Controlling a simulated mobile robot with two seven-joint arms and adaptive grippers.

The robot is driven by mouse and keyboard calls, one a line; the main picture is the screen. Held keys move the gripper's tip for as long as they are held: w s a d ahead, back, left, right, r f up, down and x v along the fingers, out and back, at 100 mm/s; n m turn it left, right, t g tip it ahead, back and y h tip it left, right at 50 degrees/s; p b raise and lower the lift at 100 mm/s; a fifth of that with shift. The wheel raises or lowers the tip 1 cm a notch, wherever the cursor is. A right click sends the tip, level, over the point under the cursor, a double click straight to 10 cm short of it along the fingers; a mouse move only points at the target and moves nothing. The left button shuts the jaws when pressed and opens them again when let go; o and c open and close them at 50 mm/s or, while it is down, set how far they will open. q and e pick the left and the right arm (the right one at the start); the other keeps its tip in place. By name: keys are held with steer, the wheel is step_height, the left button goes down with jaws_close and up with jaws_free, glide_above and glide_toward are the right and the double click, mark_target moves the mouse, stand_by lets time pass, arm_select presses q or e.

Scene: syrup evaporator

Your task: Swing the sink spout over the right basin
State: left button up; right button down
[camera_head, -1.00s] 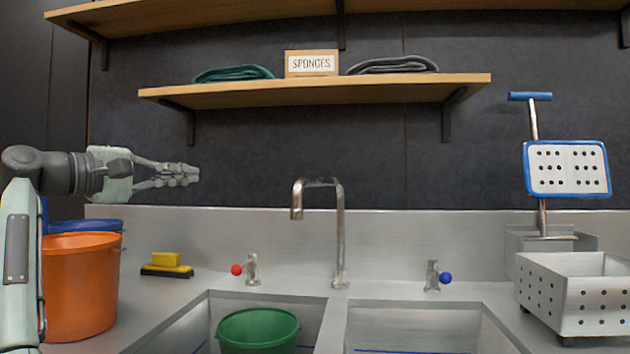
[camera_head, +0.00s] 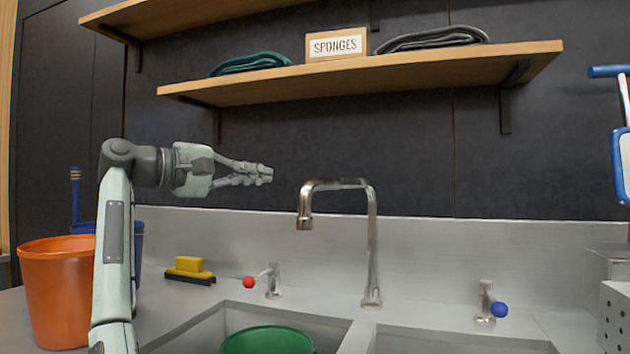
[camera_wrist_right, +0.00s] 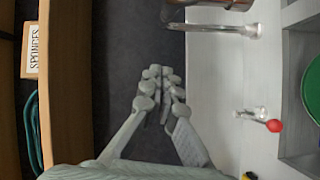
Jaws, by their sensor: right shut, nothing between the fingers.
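The chrome sink spout (camera_head: 338,184) rises from the counter behind the divider between the basins. Its outlet hangs toward the left, on the left basin (camera_head: 300,324) side. The right basin (camera_head: 450,342) shows only at its back edge. My right gripper (camera_head: 268,174) is shut and empty, pointing right, left of the spout's outlet and slightly higher in the picture. No contact with the spout shows. In the right wrist view the shut fingers (camera_wrist_right: 163,80) point up the picture, with the spout's post (camera_wrist_right: 225,28) beyond them to the right. My left gripper is not in view.
A red-knobbed tap (camera_head: 272,284) and a blue-knobbed tap (camera_head: 487,302) flank the spout. A green tub (camera_head: 267,341) sits in the left basin. A shelf (camera_head: 380,77) hangs above the gripper.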

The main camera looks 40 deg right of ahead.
mark_target(315, 181)
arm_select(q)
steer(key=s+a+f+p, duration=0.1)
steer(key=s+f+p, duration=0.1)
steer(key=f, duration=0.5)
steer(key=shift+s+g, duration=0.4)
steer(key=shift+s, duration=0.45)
arm_select(e)
steer(key=shift+s+d+f, duration=0.2)
steer(key=shift+s+d, duration=0.55)
steer(key=shift+d, duration=1)
steer(key=shift+s+d+f, duration=0.2)
steer(key=shift+s+d, duration=0.5)
steer(key=shift+d, duration=1)
steer(key=shift+s+d+f, duration=0.2)
steer(key=shift+s+d, duration=0.55)
steer(key=shift+d, duration=1)
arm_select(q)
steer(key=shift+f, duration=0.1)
arm_select(e)
steer(key=shift+d, duration=0.1)
